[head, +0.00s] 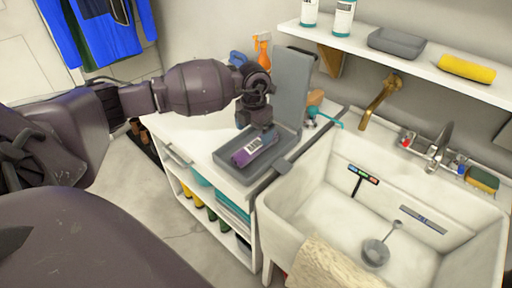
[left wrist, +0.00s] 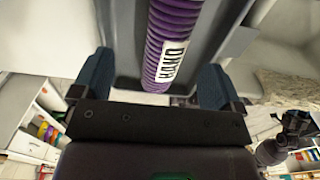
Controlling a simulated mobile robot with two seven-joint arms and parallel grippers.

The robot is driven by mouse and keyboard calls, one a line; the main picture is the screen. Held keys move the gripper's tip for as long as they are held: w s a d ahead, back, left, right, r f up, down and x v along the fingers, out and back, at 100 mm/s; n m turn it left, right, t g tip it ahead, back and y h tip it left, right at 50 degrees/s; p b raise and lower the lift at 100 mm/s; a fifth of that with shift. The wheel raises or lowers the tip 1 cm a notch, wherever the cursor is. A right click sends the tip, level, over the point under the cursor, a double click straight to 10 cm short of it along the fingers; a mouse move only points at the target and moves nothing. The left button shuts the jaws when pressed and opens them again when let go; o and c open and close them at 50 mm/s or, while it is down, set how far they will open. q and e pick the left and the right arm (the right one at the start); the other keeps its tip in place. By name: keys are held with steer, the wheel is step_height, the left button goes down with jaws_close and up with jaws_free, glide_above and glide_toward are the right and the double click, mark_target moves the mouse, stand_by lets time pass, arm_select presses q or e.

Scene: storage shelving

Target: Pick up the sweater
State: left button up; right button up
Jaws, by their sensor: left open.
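Blue garments (head: 105,35) hang at the upper left in the head view; I cannot tell if one is a sweater. A purple ribbed item with a white label (head: 255,148) lies in a grey open-lidded bin (head: 222,158) on the white cabinet. It also shows as a ribbed purple shape in the left wrist view (left wrist: 172,30). My left gripper (head: 264,130) is just over this item. In the left wrist view its fingers (left wrist: 152,78) are apart, one on each side of the purple item. Whether they touch it is unclear.
The bin's raised lid (head: 290,85) stands close behind my left gripper. A white sink (head: 345,150) with brass and chrome taps is to the right. A wall shelf (head: 420,60) holds bottles, a grey tray and a yellow roll. An orange spray bottle (head: 262,45) stands behind.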

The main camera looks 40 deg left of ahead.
mark_target(255, 141)
arm_select(q)
steer(key=shift+s+d+f+b, duration=0.15)
steer(key=shift+f+b, duration=0.15)
steer(key=shift+f, duration=1.25)
steer(key=shift+w+d+f+b, duration=0.1)
steer(key=shift+f+b, duration=0.15)
steer(key=shift+f, duration=1.25)
steer(key=shift+r, duration=0.1)
steer(key=c, duration=1)
steer(key=shift+c, duration=0.8)
steer(key=shift+r, duration=0.15)
